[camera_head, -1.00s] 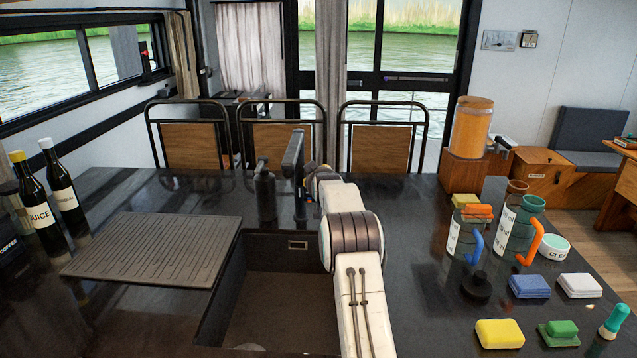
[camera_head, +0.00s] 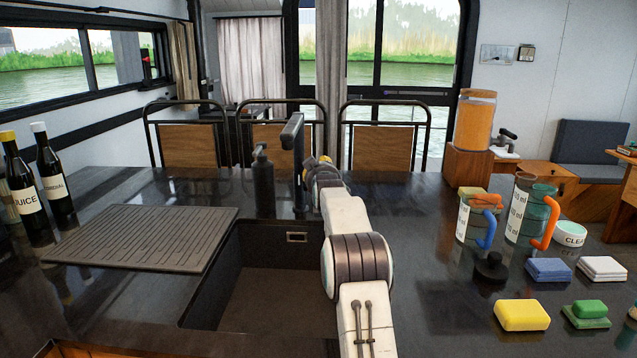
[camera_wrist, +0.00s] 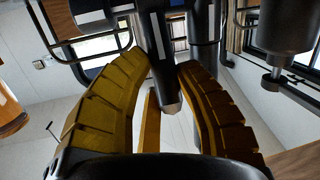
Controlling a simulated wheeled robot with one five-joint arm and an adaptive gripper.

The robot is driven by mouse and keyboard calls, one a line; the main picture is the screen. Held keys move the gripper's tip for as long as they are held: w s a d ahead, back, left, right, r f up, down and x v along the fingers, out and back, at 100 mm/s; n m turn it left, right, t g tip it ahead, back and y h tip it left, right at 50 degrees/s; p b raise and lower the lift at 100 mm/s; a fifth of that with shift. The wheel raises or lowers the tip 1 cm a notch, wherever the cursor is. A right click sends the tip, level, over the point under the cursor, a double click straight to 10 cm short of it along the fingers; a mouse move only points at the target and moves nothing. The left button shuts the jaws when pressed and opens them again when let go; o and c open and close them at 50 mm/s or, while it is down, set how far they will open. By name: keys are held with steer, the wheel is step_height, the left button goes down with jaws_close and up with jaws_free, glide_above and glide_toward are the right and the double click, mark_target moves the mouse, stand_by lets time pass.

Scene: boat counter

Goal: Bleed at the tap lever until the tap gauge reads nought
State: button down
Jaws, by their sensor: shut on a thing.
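The black tap (camera_head: 298,160) stands upright behind the sink, with its spout at the top. My gripper (camera_head: 325,163) is at the right side of the tap, mostly hidden behind my own arm; only a bit of yellow shows. In the wrist view, the yellow fingers of my gripper (camera_wrist: 168,105) are shut around a dark tapered bar with a pale tip, which looks like the tap lever (camera_wrist: 160,70). The exact contact is hard to see. A small square dial (camera_head: 526,53) on the back wall may be the tap gauge; its reading is too small to tell.
A soap dispenser (camera_head: 263,180) stands close left of the tap. The sink (camera_head: 265,290) and ridged drainboard (camera_head: 140,240) lie in front. Jugs (camera_head: 530,212), sponges (camera_head: 522,315) and a juice dispenser (camera_head: 474,122) are on the right. Chairs (camera_head: 385,148) stand behind the counter.

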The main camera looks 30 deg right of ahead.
steer(key=shift+s+a+f+t+h+b, duration=0.1)
steer(key=shift+s+f+t+h+b, duration=0.2)
steer(key=shift+b, duration=1.1)
steer(key=shift+s+a+f+t+b, duration=0.1)
steer(key=shift+f+t+b, duration=0.25)
steer(key=shift+b, duration=1.45)
steer(key=shift+s+a+r+b, duration=0.1)
steer(key=shift+b, duration=0.3)
steer(key=c, duration=0.8)
jaws_free()
steer(key=shift+r, duration=0.15)
steer(key=shift+s, duration=0.1)
steer(key=shift+f+v, duration=0.15)
steer(key=shift+v, duration=2.8)
steer(key=shift+f+v, duration=0.15)
steer(key=shift+v, duration=2.8)
